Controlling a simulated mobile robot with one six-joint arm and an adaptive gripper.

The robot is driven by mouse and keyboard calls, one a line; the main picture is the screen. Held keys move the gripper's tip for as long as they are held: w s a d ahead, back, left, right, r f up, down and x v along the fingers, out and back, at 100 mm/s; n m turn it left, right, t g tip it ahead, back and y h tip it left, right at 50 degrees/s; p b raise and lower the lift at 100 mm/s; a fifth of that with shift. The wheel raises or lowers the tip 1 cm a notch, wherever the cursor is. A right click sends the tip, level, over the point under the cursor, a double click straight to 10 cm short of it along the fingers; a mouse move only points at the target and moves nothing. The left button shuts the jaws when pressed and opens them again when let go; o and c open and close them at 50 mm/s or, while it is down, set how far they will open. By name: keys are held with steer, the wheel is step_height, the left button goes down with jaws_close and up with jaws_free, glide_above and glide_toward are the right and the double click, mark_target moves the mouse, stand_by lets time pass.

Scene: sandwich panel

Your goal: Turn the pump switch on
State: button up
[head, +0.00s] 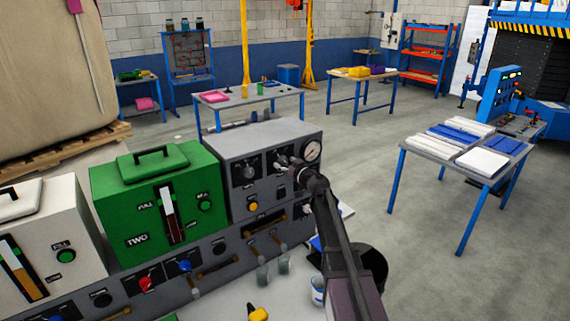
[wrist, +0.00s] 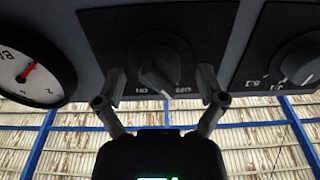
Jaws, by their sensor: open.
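A dark rotary switch, apparently the pump switch (wrist: 158,72), sits on a black plate in the wrist view, with small white marks on both sides. The wrist view looks upside down. My gripper (wrist: 161,88) is open, one finger on each side of the knob; I cannot tell whether either touches it. In the head view my gripper (head: 286,163) is at the front of the grey control box (head: 222,148), between a dial gauge and another knob, and mostly hides the switch.
The round gauge (head: 312,150) also shows in the wrist view (wrist: 32,75). The neighbouring knob (head: 247,172) is close by, also in the wrist view (wrist: 297,60). The green tank (head: 130,210) stands left of the box.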

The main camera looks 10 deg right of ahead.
steer(key=c, duration=1.2)
steer(key=shift+o, duration=0.2)
steer(key=shift+m, duration=0.3)
steer(key=m, duration=1.1)
steer(key=shift+m, duration=0.3)
steer(key=o, duration=1.2)
steer(key=shift+c, duration=0.2)
